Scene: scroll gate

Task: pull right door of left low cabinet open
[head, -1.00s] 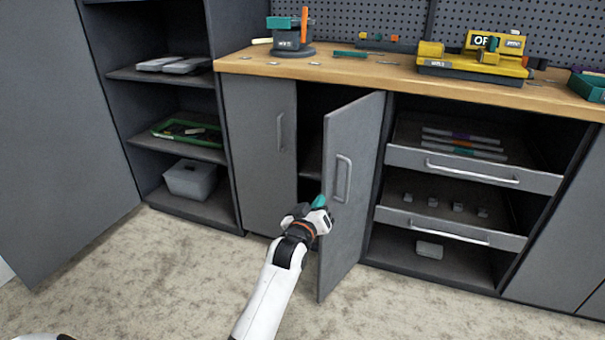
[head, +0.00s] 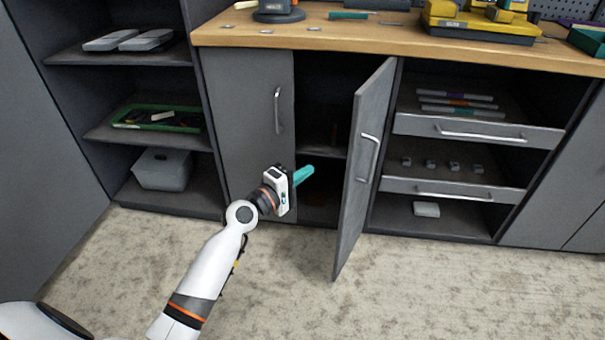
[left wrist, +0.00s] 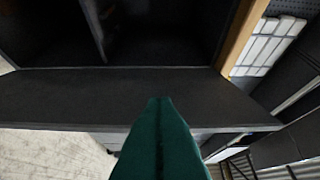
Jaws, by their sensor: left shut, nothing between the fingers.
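The low cabinet under the wooden worktop has two grey doors. Its right door (head: 362,165) stands partly open, swung out on its right edge, with a bar handle (head: 367,158) on its outer face. Its left door (head: 252,130) is closed. Behind the open door the dark interior shows a shelf (head: 325,148). My left gripper (head: 304,175), with teal fingers, is shut and empty in front of the opening, left of the open door and apparently apart from it. In the left wrist view the shut teal fingers (left wrist: 160,135) point toward a dark panel (left wrist: 120,95). My right gripper is not in view.
Open shelves (head: 130,60) stand left, with a green tray (head: 158,119) and a grey bin (head: 163,170). Right of the door are two pulled-out drawers (head: 470,132). The worktop (head: 350,35) carries tools. The floor in front is clear.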

